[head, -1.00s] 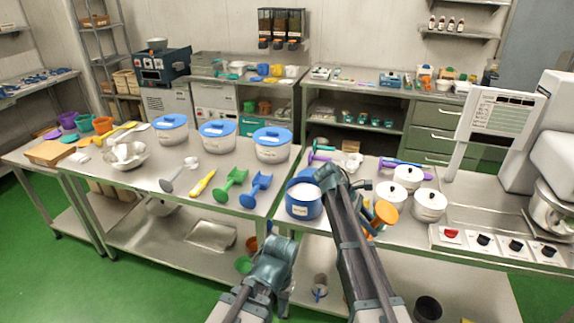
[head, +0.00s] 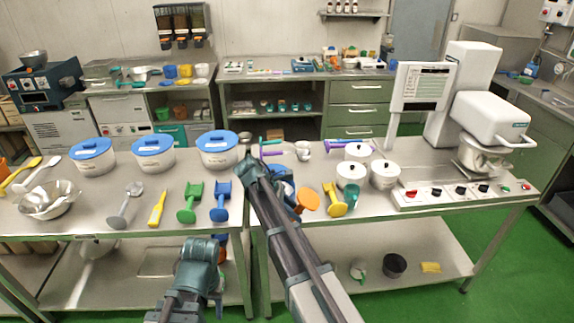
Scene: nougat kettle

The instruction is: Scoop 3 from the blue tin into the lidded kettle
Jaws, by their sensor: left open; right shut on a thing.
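The blue tin (head: 287,187) stands on the right table, mostly hidden behind my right arm. Three white pots with lids and dark knobs, (head: 358,151), (head: 351,174) and (head: 385,175), stand to its right; I cannot tell which is the task's kettle. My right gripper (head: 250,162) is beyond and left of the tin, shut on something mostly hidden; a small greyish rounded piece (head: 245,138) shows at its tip. My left gripper (head: 202,248) is open and empty, low in front of the tables.
Orange (head: 307,200), yellow (head: 335,203) and teal (head: 352,195) utensils lie between tin and pots. Green (head: 190,204) and blue (head: 221,202) scoops lie on the left table, before blue-lidded tubs (head: 153,155). A control panel (head: 465,192) and mixer (head: 490,118) stand at right.

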